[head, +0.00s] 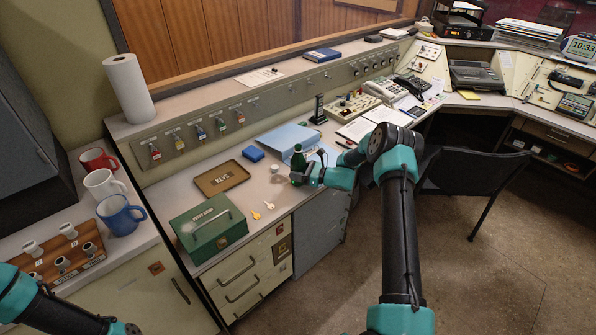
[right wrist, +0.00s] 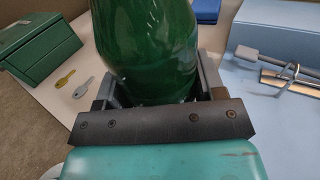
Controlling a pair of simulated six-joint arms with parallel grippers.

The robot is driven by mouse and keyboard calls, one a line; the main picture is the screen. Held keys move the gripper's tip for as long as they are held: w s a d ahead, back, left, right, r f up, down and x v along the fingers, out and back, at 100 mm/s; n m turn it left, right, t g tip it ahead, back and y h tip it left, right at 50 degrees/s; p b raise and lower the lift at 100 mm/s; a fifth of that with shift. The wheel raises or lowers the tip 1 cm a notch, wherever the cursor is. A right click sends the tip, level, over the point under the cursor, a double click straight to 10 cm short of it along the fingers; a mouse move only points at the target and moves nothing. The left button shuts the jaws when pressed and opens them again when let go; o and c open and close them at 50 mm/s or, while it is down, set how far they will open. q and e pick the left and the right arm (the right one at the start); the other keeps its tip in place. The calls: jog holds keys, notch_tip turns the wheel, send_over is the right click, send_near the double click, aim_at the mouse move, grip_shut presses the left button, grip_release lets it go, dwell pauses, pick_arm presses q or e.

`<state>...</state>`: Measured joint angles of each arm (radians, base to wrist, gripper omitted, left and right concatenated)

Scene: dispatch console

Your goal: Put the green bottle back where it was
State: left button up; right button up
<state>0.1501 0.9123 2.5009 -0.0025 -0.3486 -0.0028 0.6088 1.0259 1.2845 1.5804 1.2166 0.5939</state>
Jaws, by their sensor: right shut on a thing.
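The green bottle (head: 298,160) stands upright at the front part of the desk, left of the blue folder. My right gripper (head: 302,177) is shut on its lower body. In the right wrist view the bottle (right wrist: 148,45) fills the space between the fingers of the gripper (right wrist: 160,92). I cannot tell whether its base touches the desk. Of my left arm only links show at the lower left; its gripper is not in view.
Mugs (head: 121,215) stand at the left. A chair (head: 470,180) is at the right.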

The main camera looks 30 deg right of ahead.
jog(key=shift+f, duration=0.1)
jog(key=o, duration=1.1)
jog(key=shift+s+d, duration=0.1)
jog(key=v, duration=1.1)
jog(key=shift+s+d, duration=0.25)
